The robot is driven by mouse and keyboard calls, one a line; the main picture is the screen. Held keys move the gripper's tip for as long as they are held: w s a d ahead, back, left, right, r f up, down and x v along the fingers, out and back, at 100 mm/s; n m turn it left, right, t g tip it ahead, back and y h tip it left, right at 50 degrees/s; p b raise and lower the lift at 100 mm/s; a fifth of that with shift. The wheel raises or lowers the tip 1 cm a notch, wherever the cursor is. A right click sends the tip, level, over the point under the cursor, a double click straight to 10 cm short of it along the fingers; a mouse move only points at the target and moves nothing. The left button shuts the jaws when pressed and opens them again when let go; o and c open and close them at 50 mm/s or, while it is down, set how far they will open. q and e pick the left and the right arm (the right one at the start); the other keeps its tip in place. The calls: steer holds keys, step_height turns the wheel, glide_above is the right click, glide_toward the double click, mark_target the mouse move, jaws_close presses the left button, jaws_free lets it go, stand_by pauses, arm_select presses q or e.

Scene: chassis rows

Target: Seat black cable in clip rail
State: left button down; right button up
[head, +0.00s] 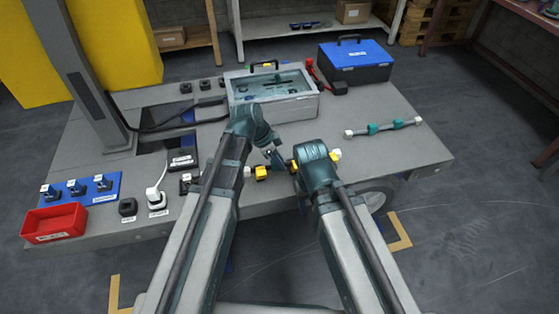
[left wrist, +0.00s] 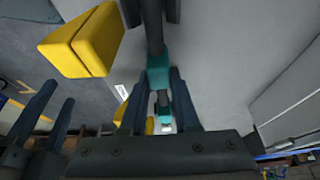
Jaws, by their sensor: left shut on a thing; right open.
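My left gripper (head: 271,153) is low over the middle front of the grey table. The left wrist view shows its fingers (left wrist: 157,75) shut on a dark, cable-like piece with teal parts (left wrist: 158,68). I cannot tell for sure that this is the black cable. A piece with yellow blocks (head: 261,173) and white ends lies beside the grippers, partly hidden by them. A yellow block (left wrist: 84,40) is also close in the left wrist view. My right gripper (head: 297,172) is just right of the left one; its fingers (left wrist: 48,115) are apart.
A strip with teal blocks and white ends (head: 396,125) lies at right. A clear-lidded box (head: 310,106) and a blue-lidded case (head: 356,60) stand behind. A black cable (head: 150,129) runs at left. A red bin (head: 54,222) and blue plate (head: 105,190) are front left.

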arm_select(q)
steer(key=shift+f+b, duration=0.85)
steer(key=shift+f, duration=0.1)
jaws_free()
steer(key=shift+r, duration=0.1)
stand_by(0.4)
step_height(320, 180, up, 7)
steer(key=p, duration=0.7)
steer(key=shift+r, duration=0.1)
stand_by(0.6)
